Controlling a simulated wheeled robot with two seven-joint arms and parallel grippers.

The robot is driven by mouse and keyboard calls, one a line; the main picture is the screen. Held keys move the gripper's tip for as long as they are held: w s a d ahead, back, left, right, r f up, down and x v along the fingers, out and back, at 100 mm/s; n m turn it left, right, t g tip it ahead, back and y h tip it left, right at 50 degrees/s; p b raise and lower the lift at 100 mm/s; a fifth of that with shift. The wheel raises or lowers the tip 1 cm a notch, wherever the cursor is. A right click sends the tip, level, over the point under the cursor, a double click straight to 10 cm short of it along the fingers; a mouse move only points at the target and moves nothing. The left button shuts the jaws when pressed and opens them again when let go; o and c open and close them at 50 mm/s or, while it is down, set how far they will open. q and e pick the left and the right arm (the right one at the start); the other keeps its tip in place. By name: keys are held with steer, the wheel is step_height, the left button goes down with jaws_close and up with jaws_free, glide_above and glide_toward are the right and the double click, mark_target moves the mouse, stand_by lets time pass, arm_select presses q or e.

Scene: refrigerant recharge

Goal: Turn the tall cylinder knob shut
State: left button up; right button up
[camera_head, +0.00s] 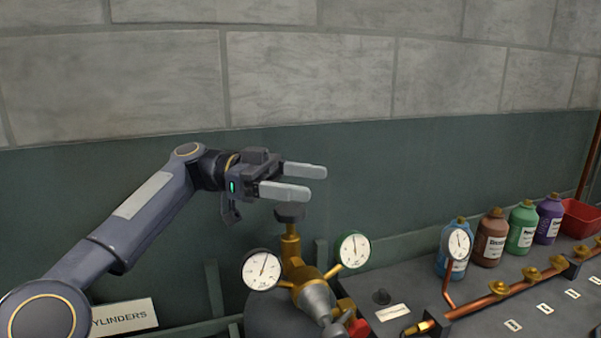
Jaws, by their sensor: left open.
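The tall cylinder knob (289,213) is a dark, round knob on top of a brass valve stem (290,243). It is in the lower middle of the head view. Below it is a brass regulator with two white-faced gauges, one on the left (262,269) and one on the right (353,249). The grey cylinder (268,315) shows only in part at the bottom edge. My left gripper (306,182) is open and empty, its fingers pointing right. In the picture its lower finger is just above the knob; I cannot tell whether they touch. My right gripper does not show.
A bench on the right holds a copper pipe (497,295) with brass valves and a gauge (458,243). Several bottles, such as the green one (522,226), and a red bin (580,217) stand behind. A "CYLINDERS" sign (124,317) is lower left. The wall above is clear.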

arm_select(q)
steer(key=s+r+b, duration=0.2)
steer(key=s+r, duration=0.3)
steer(key=s, duration=0.5)
steer(key=shift+s+r+b, duration=0.3)
steer(key=shift+r, duration=0.1)
steer(key=shift+a, duration=0.15)
